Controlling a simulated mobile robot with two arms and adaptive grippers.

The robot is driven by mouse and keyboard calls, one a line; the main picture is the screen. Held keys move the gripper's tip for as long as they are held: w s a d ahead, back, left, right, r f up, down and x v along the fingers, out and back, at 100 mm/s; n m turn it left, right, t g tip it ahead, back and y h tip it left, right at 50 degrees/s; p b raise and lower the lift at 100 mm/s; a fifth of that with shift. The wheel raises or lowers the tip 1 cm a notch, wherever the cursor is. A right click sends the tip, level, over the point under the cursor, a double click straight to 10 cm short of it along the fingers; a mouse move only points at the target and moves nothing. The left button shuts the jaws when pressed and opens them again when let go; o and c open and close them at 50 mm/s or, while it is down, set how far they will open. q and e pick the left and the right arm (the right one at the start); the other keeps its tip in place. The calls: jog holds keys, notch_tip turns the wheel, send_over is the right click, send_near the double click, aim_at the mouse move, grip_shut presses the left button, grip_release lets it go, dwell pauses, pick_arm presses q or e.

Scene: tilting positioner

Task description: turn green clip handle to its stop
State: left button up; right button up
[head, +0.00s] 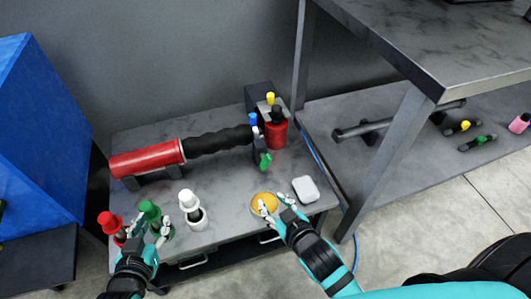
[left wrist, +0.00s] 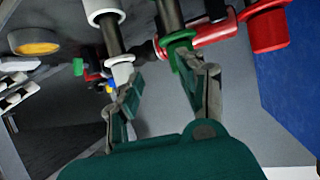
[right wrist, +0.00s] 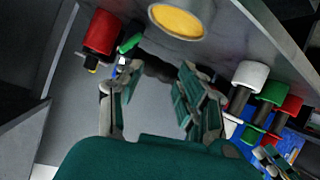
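The green clip handle (head: 265,160) hangs at the front of a dark upright fixture (head: 260,97) at the back right of the grey table; it also shows as a small green piece in the right wrist view (right wrist: 130,43). My right gripper (head: 275,208) is open and empty in front of the handle, over the yellow disc (head: 264,203). My left gripper (head: 151,228) is open, by the green-capped piece (head: 150,209) and the white-capped piece (head: 189,199), well left of the handle. I cannot tell whether its fingers touch either piece.
A red cylinder (head: 148,159) with a black ribbed sleeve (head: 217,144) lies along the table. A red canister (head: 276,134) stands right beside the handle. A white box (head: 305,189) sits right of the disc. A red-capped piece (head: 109,222) stands far left. The table middle is clear.

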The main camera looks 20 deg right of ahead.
jog(key=d+m+y+p, duration=0.1)
jog(key=d+m+p, duration=0.2)
jog(key=m, duration=0.1)
pick_arm(q)
jog(key=s+a+f+g+y, duration=0.1)
jog(key=s+a+f+g, duration=0.2)
jog(key=s+f+g, duration=0.3)
jog(key=s+a+f+g+y, duration=0.2)
jog(key=s+f+g, duration=0.2)
jog(key=s+f, duration=0.35)
pick_arm(e)
jog(key=m+t+b, duration=0.1)
jog(key=m+b, duration=0.2)
send_near(268, 164)
jog(key=x, duration=0.5)
jog(key=shift+f, duration=0.15)
jog(key=b+x, duration=0.1)
jog(key=x, duration=0.4)
jog(key=shift+w, duration=0.25)
pick_arm(q)
notch_tip(268, 164, up, 8)
jog(key=t, duration=0.1)
jog(key=shift+n+t+h, duration=0.3)
jog(key=shift+t, duration=0.1)
pick_arm(e)
jog(key=shift+w+a+f, duration=0.15)
jog(key=shift+w, duration=0.3)
pick_arm(q)
jog(key=shift+s, duration=0.1)
